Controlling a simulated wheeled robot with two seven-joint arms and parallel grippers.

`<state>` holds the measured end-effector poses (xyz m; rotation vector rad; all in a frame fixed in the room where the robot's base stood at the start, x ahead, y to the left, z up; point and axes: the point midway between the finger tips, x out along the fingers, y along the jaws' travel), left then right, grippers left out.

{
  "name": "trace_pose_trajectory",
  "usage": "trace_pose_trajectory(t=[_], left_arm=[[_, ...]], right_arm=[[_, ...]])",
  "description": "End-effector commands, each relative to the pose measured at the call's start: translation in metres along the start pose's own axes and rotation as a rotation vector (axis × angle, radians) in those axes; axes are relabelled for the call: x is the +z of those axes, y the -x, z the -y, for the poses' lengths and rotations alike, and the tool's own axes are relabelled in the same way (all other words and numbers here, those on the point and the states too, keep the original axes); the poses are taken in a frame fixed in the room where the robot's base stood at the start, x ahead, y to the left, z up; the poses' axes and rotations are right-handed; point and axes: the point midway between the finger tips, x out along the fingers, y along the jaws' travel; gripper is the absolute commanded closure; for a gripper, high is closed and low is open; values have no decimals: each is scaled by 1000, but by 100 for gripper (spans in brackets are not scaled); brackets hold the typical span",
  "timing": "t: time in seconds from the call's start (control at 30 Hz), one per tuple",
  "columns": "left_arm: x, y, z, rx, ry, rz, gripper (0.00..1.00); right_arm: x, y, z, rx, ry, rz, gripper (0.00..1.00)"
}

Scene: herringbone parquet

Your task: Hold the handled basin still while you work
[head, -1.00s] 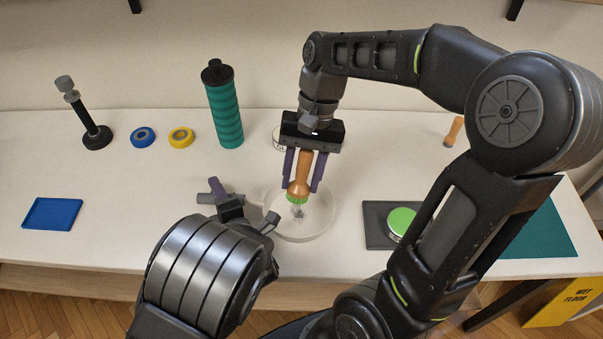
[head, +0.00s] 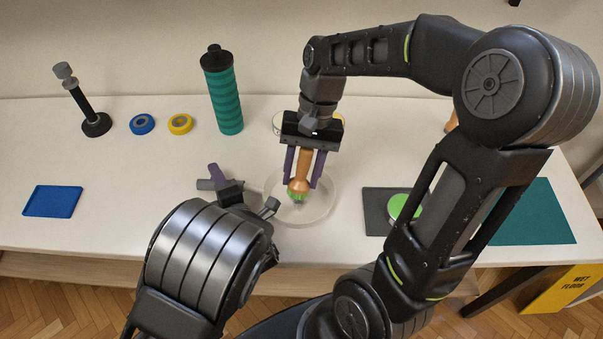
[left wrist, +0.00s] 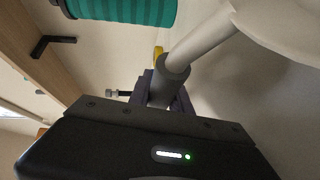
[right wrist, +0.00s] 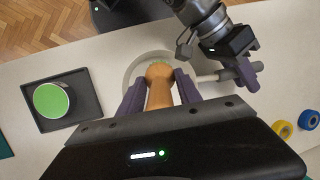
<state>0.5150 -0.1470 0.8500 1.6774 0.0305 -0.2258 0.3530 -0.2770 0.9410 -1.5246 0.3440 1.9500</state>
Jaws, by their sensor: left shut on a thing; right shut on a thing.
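The handled basin (head: 329,208) is a pale, see-through round bowl on the white table. Its grey handle (left wrist: 172,72) sticks out to the left in the head view. My left gripper (head: 222,184) is shut on this handle; its purple fingers clasp the grey grip in the left wrist view (left wrist: 165,92). My right gripper (head: 304,172) points down over the basin and is shut on a brush (head: 299,180) with an orange-brown wooden handle and green head. The brush head is inside the basin; I cannot tell whether it touches the bottom.
A teal bottle (head: 223,95), yellow tape (head: 180,124), blue tape (head: 142,124) and dark stand (head: 95,122) are behind. A blue tray (head: 52,201) lies left. A green-topped tin (head: 404,207) on a dark tray (head: 374,211) and a teal mat (head: 535,213) are right.

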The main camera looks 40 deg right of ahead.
Motion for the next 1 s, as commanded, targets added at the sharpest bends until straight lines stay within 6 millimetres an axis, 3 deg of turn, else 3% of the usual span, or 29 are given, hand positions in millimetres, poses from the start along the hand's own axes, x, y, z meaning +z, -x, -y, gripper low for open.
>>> trace_pose_trajectory(t=[0.37,1.0], left_arm=[[0,0,1,-2,-2,-1,100],[0,0,1,-2,-2,0,100]], right_arm=[[-2,-6,-1,1,0,2,100],[-18,-59,-11,1,-1,3,100]])
